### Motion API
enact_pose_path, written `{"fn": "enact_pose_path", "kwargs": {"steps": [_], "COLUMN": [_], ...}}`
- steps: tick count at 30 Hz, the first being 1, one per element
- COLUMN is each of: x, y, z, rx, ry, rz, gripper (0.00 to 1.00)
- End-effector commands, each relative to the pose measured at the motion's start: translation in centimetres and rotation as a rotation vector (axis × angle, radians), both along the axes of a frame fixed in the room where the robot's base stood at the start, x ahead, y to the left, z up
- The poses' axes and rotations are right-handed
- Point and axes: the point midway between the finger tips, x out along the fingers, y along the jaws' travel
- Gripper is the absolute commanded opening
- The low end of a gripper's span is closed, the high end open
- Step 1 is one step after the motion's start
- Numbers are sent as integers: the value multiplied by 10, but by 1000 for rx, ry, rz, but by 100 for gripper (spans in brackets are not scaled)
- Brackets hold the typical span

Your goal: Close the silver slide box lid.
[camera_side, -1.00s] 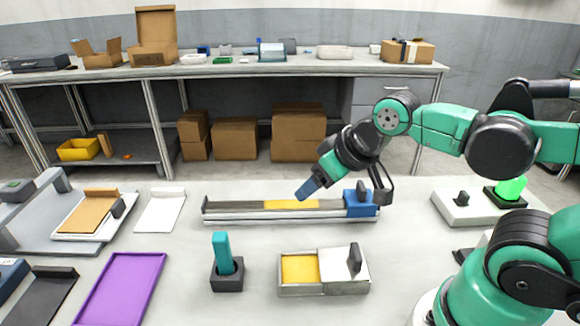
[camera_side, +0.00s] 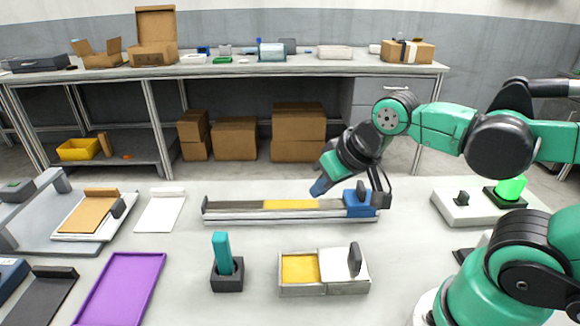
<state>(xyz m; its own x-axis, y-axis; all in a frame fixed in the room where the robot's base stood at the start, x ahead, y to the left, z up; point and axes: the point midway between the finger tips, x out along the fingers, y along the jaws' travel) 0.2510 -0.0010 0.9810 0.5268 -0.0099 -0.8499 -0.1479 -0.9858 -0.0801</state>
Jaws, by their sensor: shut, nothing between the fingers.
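The silver slide box (camera_side: 324,288) sits on the near table, right of centre. Its pale lid (camera_side: 338,264) covers the right part and has an upright dark handle (camera_side: 354,259). The left part is uncovered and shows a yellow inside (camera_side: 299,268). My gripper (camera_side: 319,188) is shut and empty.
The long rail (camera_side: 240,213) with a yellow strip and a blue slider (camera_side: 359,205) lies behind the box. A teal peg (camera_side: 222,252) stands in a dark holder left of the box. A purple tray (camera_side: 121,287) lies further left. A white base with a green button (camera_side: 511,188) is at the right.

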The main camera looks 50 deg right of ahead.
Motion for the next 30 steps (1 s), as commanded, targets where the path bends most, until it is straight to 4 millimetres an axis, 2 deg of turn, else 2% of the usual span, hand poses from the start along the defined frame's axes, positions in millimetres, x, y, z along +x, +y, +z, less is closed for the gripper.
{"fn": "enact_pose_path", "kwargs": {"steps": [5,10,15,18,21,24,30], "x": [-19,-43,-65,-76,-82,-86,-89], "y": [-3,-9,-15,-18,-19,-20,-23], "z": [-6,-7,-1,4,8,10,-2], "rx": [179,282,284,259,234,220,216], "ry": [174,302,312,269,220,186,174], "rz": [-456,-1039,-1622,-1886,-2067,-2160,-2192], "gripper": [0,0,0,0,0,0,0]}}
